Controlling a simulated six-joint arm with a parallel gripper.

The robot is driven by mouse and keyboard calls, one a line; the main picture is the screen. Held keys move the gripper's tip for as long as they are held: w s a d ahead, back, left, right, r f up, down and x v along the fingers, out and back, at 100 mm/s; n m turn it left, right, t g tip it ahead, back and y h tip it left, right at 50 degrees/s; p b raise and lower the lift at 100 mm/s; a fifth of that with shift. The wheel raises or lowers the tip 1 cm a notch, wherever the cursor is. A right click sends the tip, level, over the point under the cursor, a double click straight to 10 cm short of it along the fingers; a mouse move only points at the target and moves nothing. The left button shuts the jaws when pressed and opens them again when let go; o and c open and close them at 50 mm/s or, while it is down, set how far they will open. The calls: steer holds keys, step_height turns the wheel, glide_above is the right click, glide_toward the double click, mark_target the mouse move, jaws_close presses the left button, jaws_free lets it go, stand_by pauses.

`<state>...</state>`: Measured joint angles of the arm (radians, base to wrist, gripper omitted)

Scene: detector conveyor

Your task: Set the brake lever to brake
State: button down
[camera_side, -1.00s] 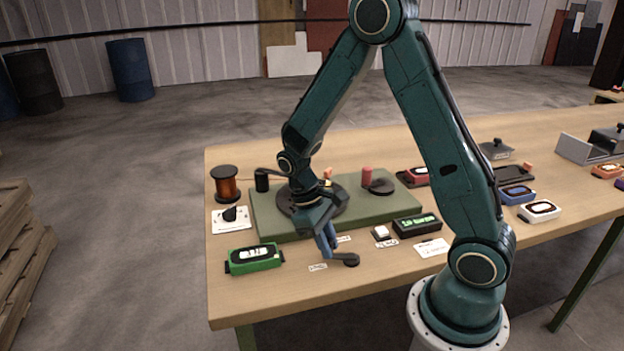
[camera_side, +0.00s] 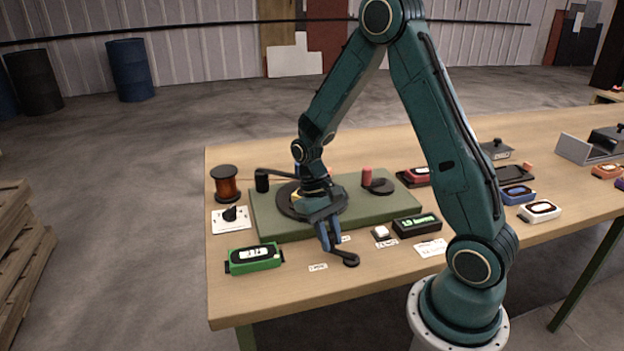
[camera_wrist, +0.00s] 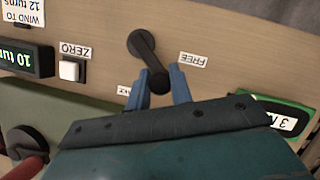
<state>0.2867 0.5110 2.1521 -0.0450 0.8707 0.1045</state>
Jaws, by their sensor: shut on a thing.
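The brake lever (camera_side: 351,260) is a small black arm on a round pivot near the table's front edge. In the wrist view, the lever (camera_wrist: 147,53) runs from its pivot to a knob between the blue fingers of my gripper (camera_wrist: 158,77). In the side view, my gripper (camera_side: 331,246) points down and is shut on the knob. The FREE label (camera_wrist: 193,60) is right of the lever in the wrist view. Another label (camera_wrist: 124,90), mostly hidden by a finger, is on the left. The lever points between the two labels.
Behind the gripper is a green base (camera_side: 270,222) with a dark turntable and a crank. A copper spool (camera_side: 226,184), a dial plate (camera_side: 231,218), a green device (camera_side: 254,259), a white ZERO button (camera_side: 381,232) and a turn counter (camera_side: 416,225) surround it.

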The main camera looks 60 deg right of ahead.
steer(key=d+m, duration=0.1)
steer(key=m, duration=0.1)
steer(key=d+m+y, duration=0.1)
steer(key=shift+s+m+t, duration=0.1)
steer(key=shift+m+t, duration=0.3)
steer(key=shift+s+d+m+t+y, duration=0.25)
steer(key=shift+d+m+y, duration=0.1)
steer(key=shift+m, duration=0.55)
steer(key=shift+s+d+m+t+y, duration=0.1)
steer(key=shift+d+m+t+y, duration=0.2)
steer(key=shift+m, duration=0.6)
steer(key=shift+d, duration=0.1)
steer(key=c, duration=1.2)
jaws_free()
steer(key=shift+c, duration=0.2)
steer(key=shift+r, duration=0.1)
steer(key=v, duration=1.3)
steer(key=shift+r, duration=0.35)
steer(key=shift+w, duration=0.1)
